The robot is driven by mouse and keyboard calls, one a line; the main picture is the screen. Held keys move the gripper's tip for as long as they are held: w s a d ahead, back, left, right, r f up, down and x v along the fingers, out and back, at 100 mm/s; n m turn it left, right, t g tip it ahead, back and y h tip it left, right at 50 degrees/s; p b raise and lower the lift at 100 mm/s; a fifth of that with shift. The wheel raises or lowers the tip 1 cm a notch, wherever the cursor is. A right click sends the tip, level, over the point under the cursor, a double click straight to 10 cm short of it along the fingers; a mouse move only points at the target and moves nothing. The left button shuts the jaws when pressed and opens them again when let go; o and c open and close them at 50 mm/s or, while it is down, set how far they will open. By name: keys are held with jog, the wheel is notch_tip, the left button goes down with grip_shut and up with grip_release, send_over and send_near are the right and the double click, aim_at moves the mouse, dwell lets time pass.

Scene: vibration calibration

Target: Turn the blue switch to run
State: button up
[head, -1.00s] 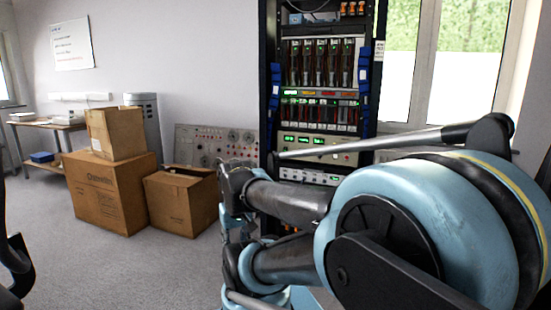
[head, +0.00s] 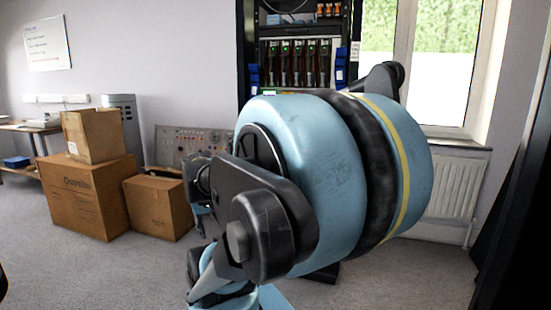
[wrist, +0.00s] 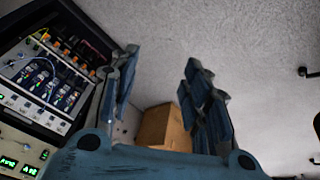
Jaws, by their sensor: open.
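The equipment rack (head: 305,58) stands behind my arm in the head view, its lower panels hidden by my arm. It also shows tilted along the left edge of the wrist view (wrist: 48,75), with orange parts, blue-and-white connectors and lit green displays. I cannot make out the blue switch in either view. My gripper (wrist: 158,72) is open and empty in the wrist view, fingers spread over the carpet and to the right of the rack. In the head view my arm hides where its fingers are.
Cardboard boxes (head: 88,195) stand on the carpet at left, beside a grey knobbed panel (head: 190,143). One box (wrist: 166,128) shows between the fingers in the wrist view. A radiator (head: 455,188) is under the window at right. Carpet at the front left is clear.

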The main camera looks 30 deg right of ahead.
jog(key=w+d+r+m+t+h, duration=0.2)
jog(key=w+d+r+m+h, duration=0.25)
jog(key=w+d, duration=0.85)
jog(key=w+d+r+m+t+h, duration=0.25)
jog(key=w+d+r+h, duration=0.3)
jog(key=w+d, duration=0.75)
jog(key=w+d+f+t+h, duration=0.1)
jog(key=w+d+f+t, duration=0.1)
jog(key=w+d, duration=0.9)
jog(key=w+d+f+m+t, duration=0.1)
jog(key=w+d+f, duration=0.4)
jog(key=w+d, duration=0.7)
jog(key=d, duration=0.6)
jog(key=shift+d+t+h, duration=0.25)
jog(key=shift+t+h, duration=0.1)
jog(key=shift+h, duration=0.05)
jog(key=shift+w, duration=0.1)
jog(key=shift+c, duration=0.5)
grip_shut()
